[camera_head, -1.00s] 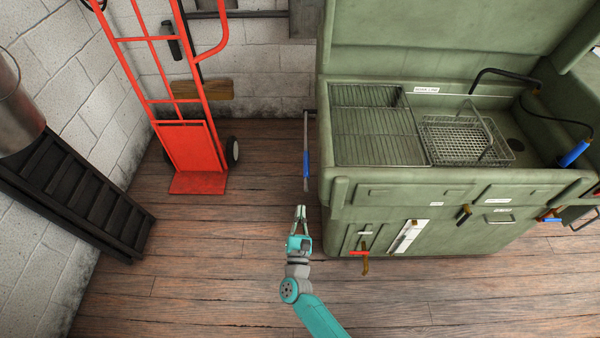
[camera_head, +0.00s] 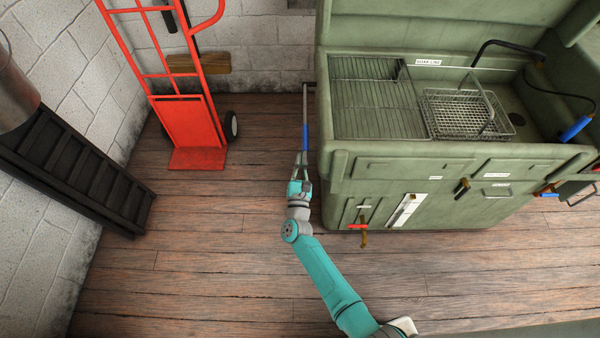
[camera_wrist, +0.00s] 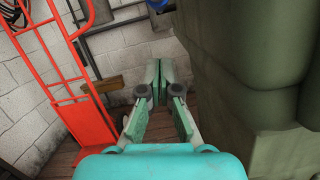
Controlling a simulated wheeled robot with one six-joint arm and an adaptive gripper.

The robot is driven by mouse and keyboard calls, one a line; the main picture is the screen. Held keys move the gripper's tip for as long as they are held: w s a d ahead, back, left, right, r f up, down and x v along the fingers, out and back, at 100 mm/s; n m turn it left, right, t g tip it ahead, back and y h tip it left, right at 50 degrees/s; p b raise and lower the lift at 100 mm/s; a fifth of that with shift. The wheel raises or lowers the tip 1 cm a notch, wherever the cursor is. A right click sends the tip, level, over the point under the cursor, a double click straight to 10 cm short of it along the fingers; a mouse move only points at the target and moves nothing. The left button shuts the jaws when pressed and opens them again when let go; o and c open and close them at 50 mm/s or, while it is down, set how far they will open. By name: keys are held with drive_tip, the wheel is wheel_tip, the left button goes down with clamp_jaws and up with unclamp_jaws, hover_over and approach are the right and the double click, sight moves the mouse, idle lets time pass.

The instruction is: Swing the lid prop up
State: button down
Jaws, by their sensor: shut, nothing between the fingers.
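The lid prop (camera_head: 305,103) is a thin grey rod with a blue grip (camera_head: 305,137). It sticks out along the left side of the green parts washer (camera_head: 420,163) in the head view. My gripper (camera_head: 302,156) is at the near end of the prop, just below the blue grip in the picture. The fingers overlap the rod's near end there; I cannot tell whether they touch it. In the wrist view my gripper (camera_wrist: 158,68) has its fingertips together with nothing seen between them.
The green washer stands close on the right of my gripper, its lid raised, with a wire basket (camera_head: 465,110) inside. A red hand truck (camera_head: 190,122) stands left by the block wall. A dark ribbed ramp (camera_head: 75,165) leans at far left. The wooden floor between is clear.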

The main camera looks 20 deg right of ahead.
drive_tip(key=shift+w+d+r, duration=0.2)
drive_tip(key=shift+r, duration=0.5)
drive_tip(key=shift+w+d+r, duration=0.2)
drive_tip(key=shift+d+r, duration=0.05)
drive_tip(key=shift+r, duration=0.5)
drive_tip(key=shift+w+d+r, duration=0.2)
drive_tip(key=shift+r, duration=0.5)
